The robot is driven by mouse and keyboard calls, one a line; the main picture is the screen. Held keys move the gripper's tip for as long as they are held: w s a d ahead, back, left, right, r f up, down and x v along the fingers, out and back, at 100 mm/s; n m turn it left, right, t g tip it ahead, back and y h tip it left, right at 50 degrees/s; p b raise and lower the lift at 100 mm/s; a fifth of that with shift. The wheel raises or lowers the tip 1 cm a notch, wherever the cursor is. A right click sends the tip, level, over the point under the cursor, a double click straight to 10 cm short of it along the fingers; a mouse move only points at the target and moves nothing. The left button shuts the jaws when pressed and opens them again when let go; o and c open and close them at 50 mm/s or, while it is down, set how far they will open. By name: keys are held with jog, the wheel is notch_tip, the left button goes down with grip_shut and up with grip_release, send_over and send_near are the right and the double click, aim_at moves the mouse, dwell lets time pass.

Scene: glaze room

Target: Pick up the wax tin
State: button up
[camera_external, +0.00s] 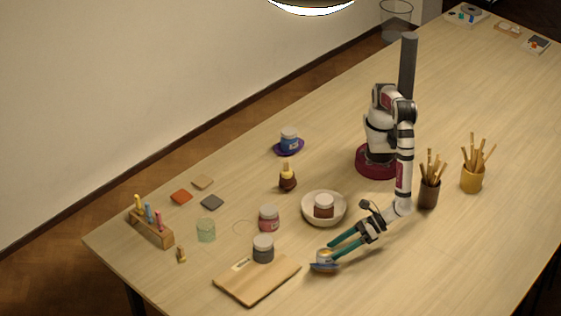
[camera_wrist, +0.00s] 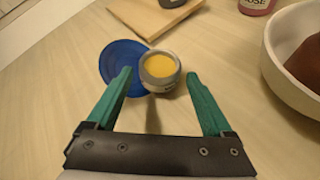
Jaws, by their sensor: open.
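The wax tin (camera_wrist: 160,68) is a small round grey tin, open at the top with yellow wax inside. It stands by the right edge of a blue disc (camera_wrist: 117,62) and overlaps it in the wrist view; I cannot tell whether it rests on it. In the external view the tin (camera_external: 325,255) is at the front of the table, partly hidden by my fingers, with the blue disc (camera_external: 322,267) showing below. My gripper (camera_wrist: 158,77) is open and empty, its green fingers pointing toward the tin from either side. The left finger covers part of the disc.
A wooden board (camera_external: 250,288) and a dark grey jar (camera_external: 263,250) are left of the tin. Brush cups (camera_external: 429,192) stand right.

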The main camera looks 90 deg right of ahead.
aim_at(323, 269)
jog(key=x, duration=0.2)
jog(key=shift+w+f, duration=0.15)
jog(key=shift+w, duration=0.2)
jog(key=shift+a, duration=0.1)
grip_shut()
notch_tip(323, 269, up, 4)
jog(key=shift+r, duration=0.1)
jog(key=w+d+r, duration=0.6)
jog(key=d+r, duration=0.1)
jog(key=d, duration=0.2)
jog(key=s+a+f+n, duration=0.1)
jog(key=a+f, duration=0.1)
jog(key=a, duration=0.3)
jog(key=s+a+f+n, duration=0.1)
jog(key=s+a, duration=0.1)
jog(key=a, duration=0.3)
jog(key=s+a+f+n, duration=0.2)
jog(key=a, duration=0.3)
jog(key=shift+f, duration=0.4)
jog(key=shift+g, duration=0.3)
notch_tip(323, 269, down, 4)
jog(key=shift+s+a+f, duration=0.1)
jog(key=shift+a, duration=0.05)
